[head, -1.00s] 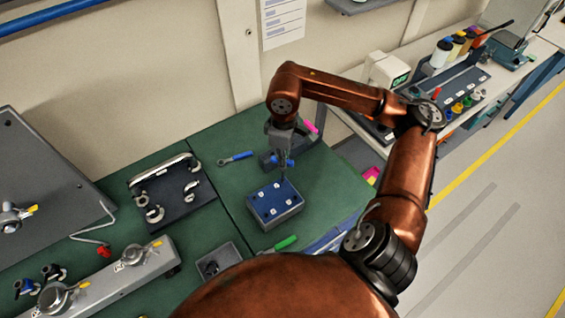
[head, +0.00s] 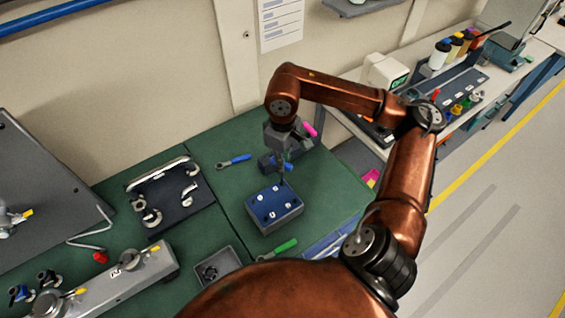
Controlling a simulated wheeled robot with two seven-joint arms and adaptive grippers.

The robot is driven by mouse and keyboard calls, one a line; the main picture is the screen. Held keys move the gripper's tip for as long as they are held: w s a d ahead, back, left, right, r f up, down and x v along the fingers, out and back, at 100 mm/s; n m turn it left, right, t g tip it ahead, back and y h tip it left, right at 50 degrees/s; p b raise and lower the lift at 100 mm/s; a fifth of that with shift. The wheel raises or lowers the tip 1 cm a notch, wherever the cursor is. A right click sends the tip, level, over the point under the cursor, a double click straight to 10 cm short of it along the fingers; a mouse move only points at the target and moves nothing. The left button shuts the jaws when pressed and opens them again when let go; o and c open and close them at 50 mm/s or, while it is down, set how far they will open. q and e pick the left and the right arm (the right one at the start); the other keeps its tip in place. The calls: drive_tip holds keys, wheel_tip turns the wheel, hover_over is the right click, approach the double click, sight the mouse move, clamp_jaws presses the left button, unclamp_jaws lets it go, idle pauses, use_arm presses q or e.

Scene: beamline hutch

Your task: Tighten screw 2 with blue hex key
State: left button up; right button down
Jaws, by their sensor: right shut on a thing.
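The grey block with a blue top plate (head: 274,206) sits on the green bench, with several small white marks on its top. I cannot read which mark is screw 2. My right gripper (head: 282,153) is above the block's far edge, pointing down, shut on a tool with a bit of blue showing, which looks like the blue hex key (head: 288,166). Its thin dark shaft reaches down to the far right part of the plate. Whether the tip sits in a screw is too small to tell. My left gripper is out of view.
A blue-handled tool (head: 235,161) lies left of the gripper, a green-handled one (head: 285,246) in front of the block. A dark tray (head: 216,268) and a fixture plate (head: 170,200) stand left. Bench right of the block is clear.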

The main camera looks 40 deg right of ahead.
drive_tip(key=shift+f+b, duration=0.5)
drive_tip(key=shift+f, duration=0.1)
idle(0.3)
idle(0.4)
drive_tip(key=m, duration=0.4)
drive_tip(key=shift+b, duration=0.3)
drive_tip(key=shift+a+m, duration=0.1)
drive_tip(key=shift+m, duration=2)
